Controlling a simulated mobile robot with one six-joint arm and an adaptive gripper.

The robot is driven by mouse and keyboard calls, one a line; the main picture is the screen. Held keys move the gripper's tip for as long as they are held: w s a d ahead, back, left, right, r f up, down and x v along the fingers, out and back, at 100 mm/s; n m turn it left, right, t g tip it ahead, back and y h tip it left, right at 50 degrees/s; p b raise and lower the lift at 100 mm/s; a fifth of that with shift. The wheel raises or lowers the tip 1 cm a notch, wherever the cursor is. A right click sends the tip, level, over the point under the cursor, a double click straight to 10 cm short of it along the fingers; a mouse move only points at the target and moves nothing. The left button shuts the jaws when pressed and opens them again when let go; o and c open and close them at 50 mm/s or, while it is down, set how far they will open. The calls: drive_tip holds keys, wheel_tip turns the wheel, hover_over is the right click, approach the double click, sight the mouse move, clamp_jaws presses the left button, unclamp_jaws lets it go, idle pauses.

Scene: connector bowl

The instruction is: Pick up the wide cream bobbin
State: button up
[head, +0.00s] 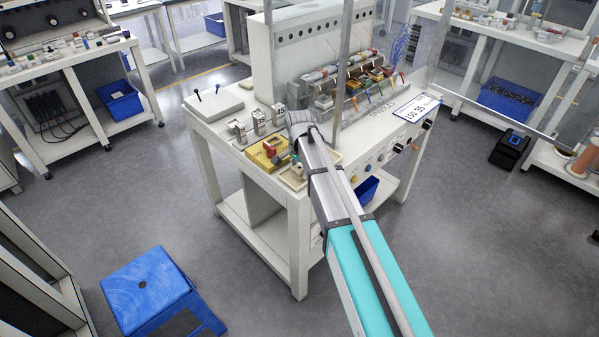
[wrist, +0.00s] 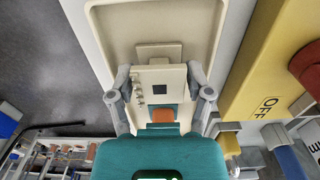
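In the wrist view a pale cream piece (wrist: 158,76) with a small dark square lies between the fingers of my gripper (wrist: 160,72). It could be the wide cream bobbin, but its shape seen end-on does not settle this. A cream block (wrist: 158,50) shows just beyond it, inside a cream tray (wrist: 96,28). My gripper's fingers are spread, one on each side of the piece; I cannot see clear contact. In the head view my arm hides most of this spot, and part of the tray (head: 291,180) shows at the bench's front edge.
A yellow box (wrist: 262,62) marked OFF stands close to the right of my gripper; the head view shows it (head: 262,158) on the white bench (head: 222,135). Metal clamps (head: 238,132) stand behind. A blue stool (head: 148,282) is on the floor.

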drive_tip(key=c, duration=0.8)
drive_tip(key=shift+o, duration=0.2)
wheel_tip(320, 180, up, 3)
drive_tip(key=p, duration=0.2)
drive_tip(key=shift+f+p, duration=0.2)
drive_tip(key=shift+p, duration=0.15)
drive_tip(key=s+d+r+p, duration=0.3)
drive_tip(key=s+r+p, duration=0.7)
drive_tip(key=s, duration=0.3)
drive_tip(key=shift+s+d+r, duration=0.2)
drive_tip(key=shift+s+d, duration=0.1)
drive_tip(key=shift+d, duration=0.05)
